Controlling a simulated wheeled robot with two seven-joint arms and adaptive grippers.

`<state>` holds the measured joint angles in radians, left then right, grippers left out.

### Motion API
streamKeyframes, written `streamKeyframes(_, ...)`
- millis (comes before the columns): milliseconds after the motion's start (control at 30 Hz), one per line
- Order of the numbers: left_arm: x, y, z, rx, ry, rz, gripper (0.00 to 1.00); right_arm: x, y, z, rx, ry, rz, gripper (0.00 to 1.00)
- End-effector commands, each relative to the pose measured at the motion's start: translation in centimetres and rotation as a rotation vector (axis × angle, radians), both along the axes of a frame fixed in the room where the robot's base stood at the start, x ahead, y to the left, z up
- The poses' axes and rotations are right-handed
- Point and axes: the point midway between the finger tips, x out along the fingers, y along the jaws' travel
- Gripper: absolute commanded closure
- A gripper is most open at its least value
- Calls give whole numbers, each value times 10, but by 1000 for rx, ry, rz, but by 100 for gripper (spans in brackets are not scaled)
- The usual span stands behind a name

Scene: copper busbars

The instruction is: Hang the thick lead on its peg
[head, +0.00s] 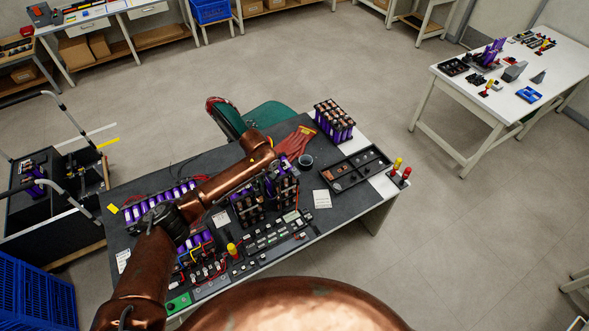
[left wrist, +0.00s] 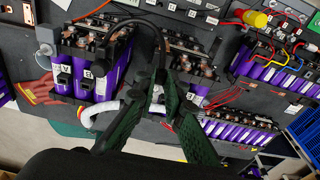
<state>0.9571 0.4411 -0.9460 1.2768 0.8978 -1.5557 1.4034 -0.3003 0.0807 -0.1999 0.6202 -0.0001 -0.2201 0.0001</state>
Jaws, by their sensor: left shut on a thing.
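My left gripper (left wrist: 162,98) shows green fingers in the left wrist view, closed around the end of a black thick lead (left wrist: 133,22). The lead arches up from the purple-celled pack (left wrist: 95,75) marked A and B and comes down to the fingertips. What the fingers grip is partly hidden by them. In the head view my left gripper (head: 284,166) is above the dark workbench, at the packs near its far right part, and small. I cannot make out the lead's peg for certain. My right gripper is not in view.
A whitish curved tube (left wrist: 102,116) lies beside the pack. A black tray (head: 355,168), red gloves (head: 297,139), a dark cup (head: 306,161) and a rack of purple cells (head: 335,122) are on the bench.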

Motion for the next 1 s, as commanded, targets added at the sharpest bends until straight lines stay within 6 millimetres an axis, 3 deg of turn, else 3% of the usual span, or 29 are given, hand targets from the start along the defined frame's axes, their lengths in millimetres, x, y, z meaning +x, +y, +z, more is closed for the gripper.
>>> streamKeyframes(200, 0, 0, 25, 1, -1, 0, 100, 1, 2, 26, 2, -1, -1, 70)
streamKeyframes(467, 0, -1, 21, 1, -1, 0, 100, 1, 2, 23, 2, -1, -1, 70)
streamKeyframes(667, 13, -22, 20, -2, -1, -1, 100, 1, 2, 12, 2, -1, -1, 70)
streamKeyframes(1000, 44, -69, 17, 0, -2, 0, 100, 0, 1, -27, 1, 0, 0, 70)
